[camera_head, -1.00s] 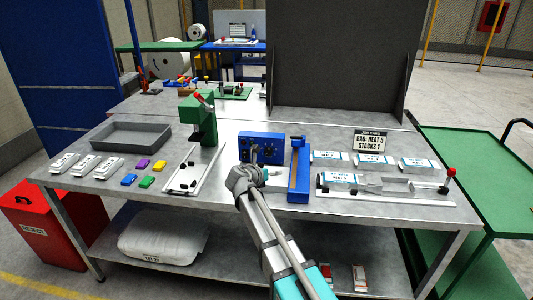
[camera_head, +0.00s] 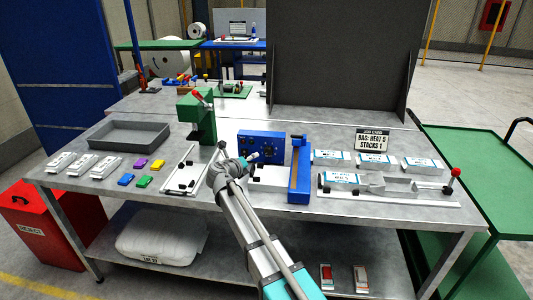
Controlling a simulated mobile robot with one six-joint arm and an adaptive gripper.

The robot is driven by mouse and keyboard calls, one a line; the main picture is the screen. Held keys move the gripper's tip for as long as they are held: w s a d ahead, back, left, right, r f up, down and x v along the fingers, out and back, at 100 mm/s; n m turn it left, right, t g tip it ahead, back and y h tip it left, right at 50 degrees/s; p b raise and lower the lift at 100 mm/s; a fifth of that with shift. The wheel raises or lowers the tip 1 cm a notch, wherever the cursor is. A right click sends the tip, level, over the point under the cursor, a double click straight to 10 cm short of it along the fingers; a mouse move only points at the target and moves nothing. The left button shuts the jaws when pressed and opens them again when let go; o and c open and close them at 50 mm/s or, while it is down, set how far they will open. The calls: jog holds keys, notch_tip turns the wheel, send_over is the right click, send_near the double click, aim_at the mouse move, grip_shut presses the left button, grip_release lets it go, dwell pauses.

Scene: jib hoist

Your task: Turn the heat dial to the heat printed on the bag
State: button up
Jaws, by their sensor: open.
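The blue control box (camera_head: 261,135) stands mid-bench, its front panel facing me with dark dials (camera_head: 267,151). Their settings are too small to read. My gripper (camera_head: 251,157) is open and empty, just in front of the panel's lower left, apart from the dials as far as I can tell. My wrist is left of the box. White and blue bags (camera_head: 327,156) lie to the right, and another bag (camera_head: 341,178) lies in front of them; their print is too small to read surely. The job card (camera_head: 372,140) reads "BAG: HEAT 5, STACKS 1".
A blue sealing bar unit (camera_head: 299,170) stands close right of the box. A green press (camera_head: 197,117) stands left of it. A grey tray (camera_head: 130,133), white packs (camera_head: 83,165) and coloured blocks (camera_head: 143,182) lie farther left. A clear guide with a red-knobbed lever (camera_head: 454,174) is at right.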

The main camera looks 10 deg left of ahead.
aim_at(267, 151)
jog(key=b+x, duration=0.3)
jog(key=x, duration=1)
jog(key=shift+w+f, duration=0.1)
jog(key=shift+w, duration=0.05)
jog(key=c, duration=1.2)
